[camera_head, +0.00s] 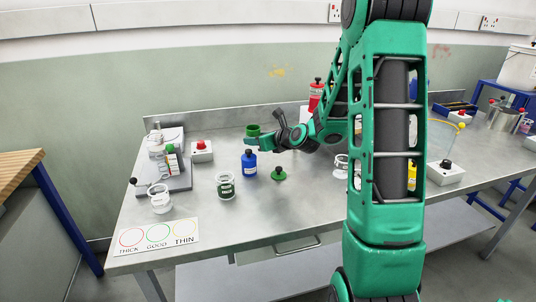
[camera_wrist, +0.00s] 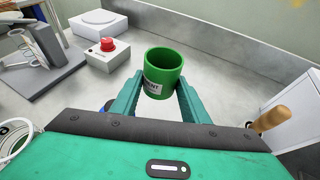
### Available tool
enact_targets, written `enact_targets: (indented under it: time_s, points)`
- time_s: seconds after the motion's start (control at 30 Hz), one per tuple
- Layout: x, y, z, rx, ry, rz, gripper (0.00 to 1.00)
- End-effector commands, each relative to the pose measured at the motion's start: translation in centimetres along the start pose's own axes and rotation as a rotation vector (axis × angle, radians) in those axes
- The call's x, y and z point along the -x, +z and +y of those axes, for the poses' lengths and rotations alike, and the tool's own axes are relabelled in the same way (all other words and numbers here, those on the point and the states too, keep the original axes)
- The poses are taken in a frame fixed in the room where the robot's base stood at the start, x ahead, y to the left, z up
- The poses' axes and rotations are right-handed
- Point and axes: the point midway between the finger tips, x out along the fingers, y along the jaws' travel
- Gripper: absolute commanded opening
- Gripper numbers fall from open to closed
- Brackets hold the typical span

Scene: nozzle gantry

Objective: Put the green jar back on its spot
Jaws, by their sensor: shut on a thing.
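The green jar (camera_wrist: 162,85) is an open, empty-looking cup with a white label, upright between my fingers in the wrist view. In the head view the green jar (camera_head: 253,130) shows near the back of the table, behind the blue bottle. My gripper (camera_wrist: 160,92) is shut on the jar's sides; in the head view my gripper (camera_head: 258,141) reaches in from the right. Whether the jar touches the table is not clear. A green knobbed lid (camera_head: 279,174) lies on the table. No marked spot for the jar is clearly visible.
A blue bottle (camera_head: 249,163) and a glass jar with dark green contents (camera_head: 225,186) stand in front. A red-button box (camera_head: 202,151) and a grey stand (camera_head: 178,183) are left. A card with coloured rings (camera_head: 155,236) lies at the front left. The back wall ledge (camera_wrist: 220,45) is close.

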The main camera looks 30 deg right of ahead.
Motion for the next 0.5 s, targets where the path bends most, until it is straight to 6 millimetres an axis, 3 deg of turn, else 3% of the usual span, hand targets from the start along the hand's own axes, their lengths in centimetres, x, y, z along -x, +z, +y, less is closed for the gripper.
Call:
enact_targets:
  time_s: [0.2, 0.33, 0.5]
  points:
    - [-0.9, -2.5, -4.4, -0.004, -0.002, 0.003, 0.2]
    - [-1.3, -3.4, -6.0, -0.002, 0.0, 0.001, 0.2]
    - [-1.6, -3.9, -6.6, 0.0, 0.002, 0.0, 0.2]
